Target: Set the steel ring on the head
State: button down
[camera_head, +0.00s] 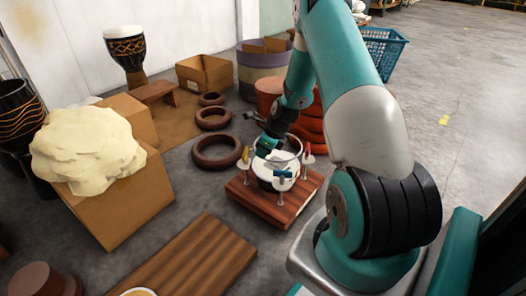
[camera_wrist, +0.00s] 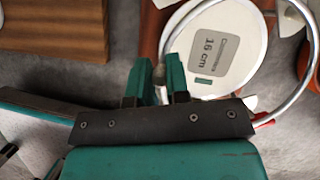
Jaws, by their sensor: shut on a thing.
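The steel ring (camera_head: 301,150) is a thin shiny hoop, seen above the white drum head in the head view. It also arcs across the right of the wrist view (camera_wrist: 312,40). My gripper (camera_head: 268,143) is shut on the ring's left side; its teal fingers show in the wrist view (camera_wrist: 160,80). The white head (camera_head: 270,174) lies on a wooden stand (camera_head: 264,208). In the wrist view the head (camera_wrist: 250,25) bears a grey "16 cm" label, and the ring looks shifted right of it. Whether the ring touches the head is unclear.
Posts with yellow (camera_head: 245,155), red (camera_head: 308,153) and teal (camera_head: 283,173) tops stand around the head. Brown rings (camera_head: 217,164) lie on the floor behind left. A cardboard box with a cream lump (camera_head: 88,150) stands left. A wooden board (camera_head: 190,262) lies in front.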

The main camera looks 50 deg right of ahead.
jog(key=b, duration=0.4)
send_over(263, 176)
notch_tip(263, 176, down, 5)
jog(key=shift+r, duration=0.15)
jog(key=shift+f, duration=1.6)
jog(key=shift+f+p, duration=0.25)
jog(key=shift+p, duration=0.15)
jog(key=c, duration=1)
grip_release()
jog(key=shift+r, duration=0.1)
jog(key=p+v, duration=0.9)
jog(key=v, duration=0.8)
jog(key=shift+s+a+r+p, duration=0.1)
jog(key=shift+r+p, duration=0.05)
jog(key=shift+p, duration=0.15)
